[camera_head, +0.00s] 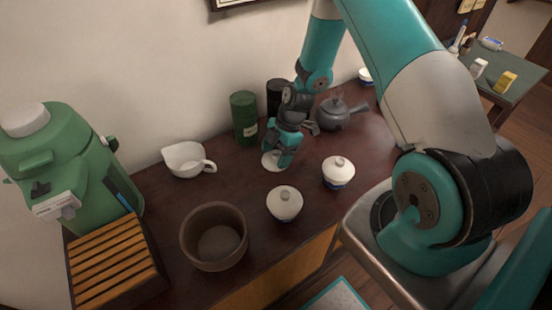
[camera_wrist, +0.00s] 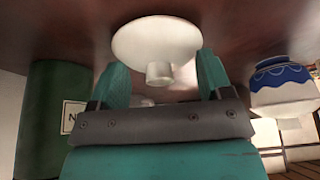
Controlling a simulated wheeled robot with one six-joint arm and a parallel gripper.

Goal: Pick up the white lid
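The white lid (camera_head: 269,161) lies on the dark table, partly hidden behind my gripper in the head view. In the wrist view the round lid (camera_wrist: 150,36) shows clearly, with its small knob (camera_wrist: 158,73) pointing toward my gripper. My gripper (camera_head: 280,162) is low over the lid. In the wrist view the two teal fingertips of my gripper (camera_wrist: 163,72) stand apart, on either side of the knob. I see nothing held, and cannot tell whether either finger touches the knob.
Two white lidded bowls (camera_head: 285,204) (camera_head: 338,173) stand nearer the front. A green canister (camera_head: 244,117), a dark canister (camera_head: 277,95) and a grey teapot (camera_head: 336,113) stand behind. A white pouring bowl (camera_head: 184,160), brown bowl (camera_head: 213,240) and green dispenser (camera_head: 75,165) are left.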

